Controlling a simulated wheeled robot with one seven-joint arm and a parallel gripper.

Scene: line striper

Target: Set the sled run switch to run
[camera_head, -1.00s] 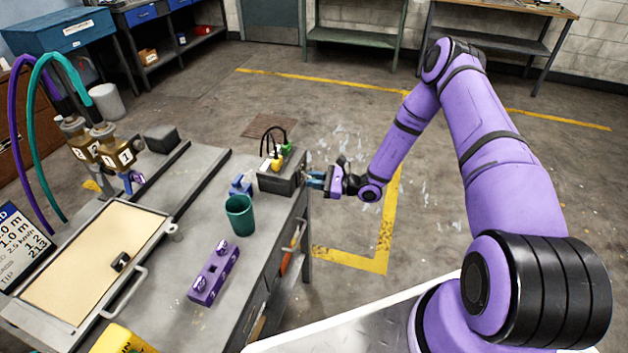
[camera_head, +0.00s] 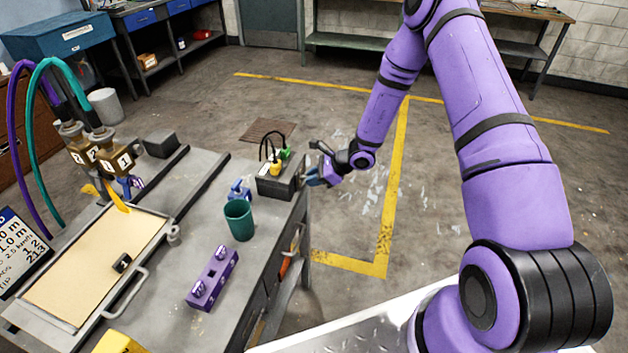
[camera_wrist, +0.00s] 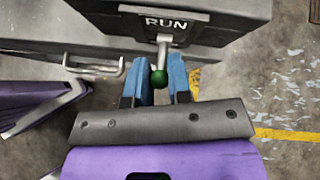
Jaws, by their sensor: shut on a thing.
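My gripper (camera_wrist: 162,80) is shut on the switch, with one blue finger on each side of the ball. In the head view my gripper (camera_head: 313,178) is at the right side of a grey box (camera_head: 283,184) at the bench corner; the lever is hidden there. Whether the lever sits at its run position I cannot tell.
On the bench (camera_head: 190,270) stand a green cup (camera_head: 239,220) and a purple block (camera_head: 212,278). Two numbered nozzles (camera_head: 118,160) are beyond a tan panel (camera_head: 95,262). A bench handle (camera_wrist: 95,68) is left of the fingers. Floor right of the bench is clear.

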